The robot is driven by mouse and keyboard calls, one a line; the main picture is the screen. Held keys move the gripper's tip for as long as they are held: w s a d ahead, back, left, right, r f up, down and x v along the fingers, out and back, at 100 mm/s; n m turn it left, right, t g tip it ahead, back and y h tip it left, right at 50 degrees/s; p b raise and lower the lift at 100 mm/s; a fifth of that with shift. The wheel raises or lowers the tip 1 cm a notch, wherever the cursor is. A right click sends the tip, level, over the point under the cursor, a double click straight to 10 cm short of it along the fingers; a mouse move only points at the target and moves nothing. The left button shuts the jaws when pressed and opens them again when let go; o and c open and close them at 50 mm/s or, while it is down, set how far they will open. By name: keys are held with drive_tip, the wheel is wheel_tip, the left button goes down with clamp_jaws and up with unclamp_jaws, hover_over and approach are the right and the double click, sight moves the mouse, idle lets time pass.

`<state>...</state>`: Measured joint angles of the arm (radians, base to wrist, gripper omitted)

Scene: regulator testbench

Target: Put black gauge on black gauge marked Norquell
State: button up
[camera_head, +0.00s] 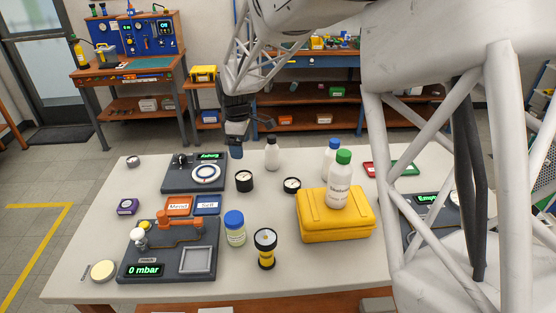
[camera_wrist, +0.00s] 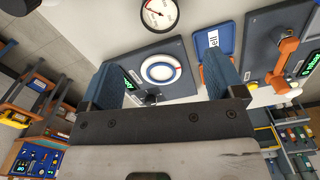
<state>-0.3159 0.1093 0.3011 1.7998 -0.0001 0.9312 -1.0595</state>
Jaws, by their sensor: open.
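A black gauge (camera_head: 244,181) with a dark side stands on the table in the middle. Another black-rimmed gauge (camera_head: 292,186) with a white face lies to its right. My gripper (camera_head: 238,142) is open and empty above the table's back edge, apart from the gauges. In the wrist view its blue fingers (camera_wrist: 162,62) are spread, and a black-rimmed gauge (camera_wrist: 160,12) shows beyond them.
A dark panel with a white-and-blue ring (camera_head: 205,175) stands left of the gauges. A second dark panel reading 0 mbar (camera_head: 140,270) is at front left. A white bottle (camera_head: 272,154), a blue-capped jar (camera_head: 235,229) and a yellow case (camera_head: 337,222) stand around the gauges.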

drive_tip(key=s+d+r+m+t, duration=0.1)
drive_tip(key=s+d+r+m, duration=0.35)
drive_tip(key=s+d, duration=0.35)
drive_tip(key=s+d+r+m, duration=0.3)
drive_tip(key=s+d+r, duration=0.3)
drive_tip(key=s, duration=0.4)
drive_tip(key=s+d+m, duration=0.4)
drive_tip(key=s, duration=0.7)
drive_tip(key=s+d+m+t, duration=0.1)
drive_tip(key=s+d+m, duration=0.3)
drive_tip(key=s, duration=0.8)
drive_tip(key=shift+s+d+f+t, duration=0.25)
drive_tip(key=shift+d+f+t, duration=0.05)
drive_tip(key=shift+d, duration=0.5)
